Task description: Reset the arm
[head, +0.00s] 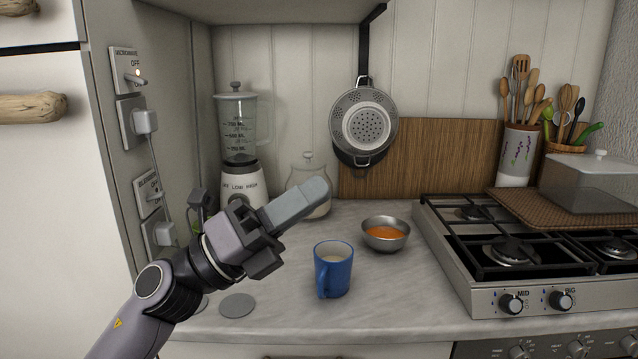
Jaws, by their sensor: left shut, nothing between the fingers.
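My left gripper (297,204) reaches in from the lower left over the counter. Its fingers are together, with nothing seen between them, and point up and to the right. In the picture the fingertips lie in front of a clear glass jar (308,172) and above and left of a blue mug (333,275). My right gripper is not in view.
The blue mug and a steel bowl (386,232) with orange contents stand on the counter (400,290). A blender (240,140) stands at the back left. A gas stove (530,255) fills the right. A colander (364,122) hangs on the wall. Switches and a plug line the left panel.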

